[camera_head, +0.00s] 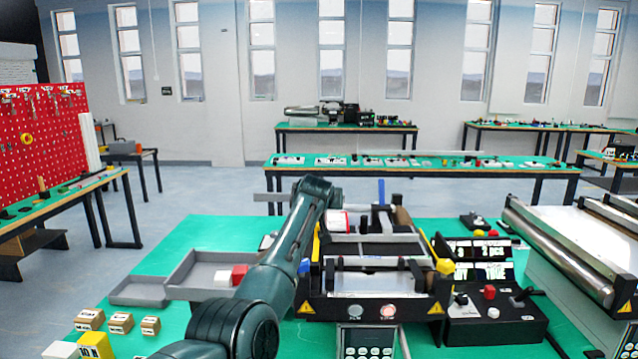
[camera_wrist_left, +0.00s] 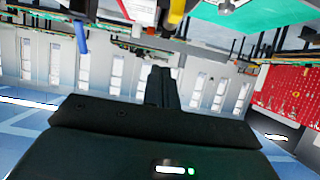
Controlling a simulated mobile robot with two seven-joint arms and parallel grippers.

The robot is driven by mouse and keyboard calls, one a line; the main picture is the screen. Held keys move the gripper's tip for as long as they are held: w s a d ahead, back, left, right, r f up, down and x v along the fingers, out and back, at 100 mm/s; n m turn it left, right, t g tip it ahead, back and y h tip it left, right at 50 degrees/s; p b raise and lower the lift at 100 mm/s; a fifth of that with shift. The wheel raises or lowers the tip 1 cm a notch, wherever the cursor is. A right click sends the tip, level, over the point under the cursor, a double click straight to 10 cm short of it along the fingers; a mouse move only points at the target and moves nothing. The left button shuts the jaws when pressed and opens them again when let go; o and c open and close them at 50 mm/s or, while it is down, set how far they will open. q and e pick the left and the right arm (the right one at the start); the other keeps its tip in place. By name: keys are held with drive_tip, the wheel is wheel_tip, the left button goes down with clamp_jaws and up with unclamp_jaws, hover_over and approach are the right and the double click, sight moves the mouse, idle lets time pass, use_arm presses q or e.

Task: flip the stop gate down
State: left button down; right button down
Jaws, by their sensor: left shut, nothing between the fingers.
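A mini conveyor (camera_head: 375,283) stands on the green table, with a dark frame and a pale belt. A blue upright lever (camera_head: 381,192) rises at its far end. I cannot tell for sure that it is the stop gate's handle. A blue lever also shows in the upper left of the left wrist view (camera_wrist_left: 82,37), where the picture is upside down. My left gripper (camera_wrist_left: 161,72) is shut and empty, apart from that lever in the picture. In the head view my left arm reaches over the conveyor's left side and its fingers are hidden. My right gripper is not in view.
A red-and-white block (camera_head: 239,274) lies in a grey tray (camera_head: 190,272) left of the conveyor. A control box (camera_head: 492,322) with buttons stands at right, below display panels (camera_head: 480,260). A larger roller conveyor (camera_head: 560,250) is further right. Small labelled boxes (camera_head: 90,319) lie front left.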

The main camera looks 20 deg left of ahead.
use_arm(q)
drive_tip(key=s+d+r+b, duration=0.1)
drive_tip(key=s+r+b, duration=0.1)
drive_tip(key=s+r, duration=0.3)
drive_tip(key=shift+s+r, duration=0.4)
drive_tip(key=shift+s, duration=0.15)
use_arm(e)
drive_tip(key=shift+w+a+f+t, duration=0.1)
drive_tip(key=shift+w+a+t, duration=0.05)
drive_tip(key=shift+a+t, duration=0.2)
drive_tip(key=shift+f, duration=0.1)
